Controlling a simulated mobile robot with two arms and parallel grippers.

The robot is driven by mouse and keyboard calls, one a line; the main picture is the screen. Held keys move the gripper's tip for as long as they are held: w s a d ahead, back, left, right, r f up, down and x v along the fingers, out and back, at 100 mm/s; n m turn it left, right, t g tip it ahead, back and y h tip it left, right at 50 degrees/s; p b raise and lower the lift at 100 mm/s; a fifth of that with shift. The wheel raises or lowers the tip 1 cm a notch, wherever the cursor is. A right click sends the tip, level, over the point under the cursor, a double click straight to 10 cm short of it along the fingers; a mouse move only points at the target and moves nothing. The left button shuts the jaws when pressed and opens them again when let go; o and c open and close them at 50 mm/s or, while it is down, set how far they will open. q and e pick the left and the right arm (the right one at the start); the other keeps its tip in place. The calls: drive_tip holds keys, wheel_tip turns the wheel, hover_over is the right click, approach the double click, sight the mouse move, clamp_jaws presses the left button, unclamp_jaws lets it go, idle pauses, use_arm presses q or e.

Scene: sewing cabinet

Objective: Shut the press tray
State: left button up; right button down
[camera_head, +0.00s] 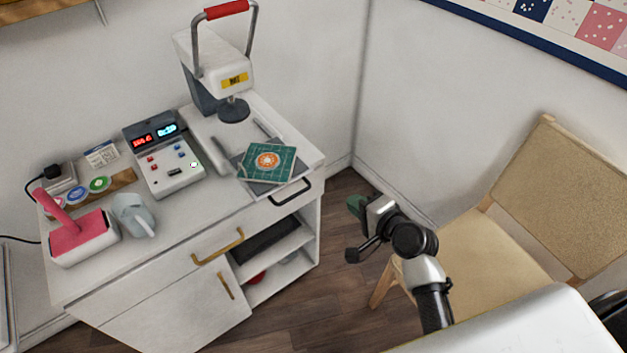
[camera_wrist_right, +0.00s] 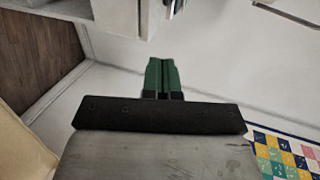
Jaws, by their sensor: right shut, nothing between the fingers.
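The press (camera_head: 215,75) stands at the back of the white cabinet, its red-handled lever raised. Its grey press tray (camera_head: 256,187) is pulled out toward the cabinet's front right edge, clear of the round press head. A green patterned square (camera_head: 283,170) with an orange motif lies on the tray. The tray's black handle (camera_head: 291,193) sticks out at the front edge. My right gripper (camera_head: 356,205) is shut and empty, with green fingertips, to the right of the handle and apart from it. The fingers also show in the right wrist view (camera_wrist_right: 162,75). My left gripper is out of view.
A control box (camera_head: 163,160) with lit displays, a pink-handled item (camera_head: 80,235) and a pale jug (camera_head: 134,215) stand on the cabinet left of the tray. A chair (camera_head: 480,245) stands at right, near my right arm.

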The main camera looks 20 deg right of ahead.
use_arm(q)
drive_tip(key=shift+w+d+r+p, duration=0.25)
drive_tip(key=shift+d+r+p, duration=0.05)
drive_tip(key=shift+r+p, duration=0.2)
use_arm(e)
drive_tip(key=r+x, duration=0.1)
drive_tip(key=x, duration=1.2)
drive_tip(key=shift+w, duration=0.6)
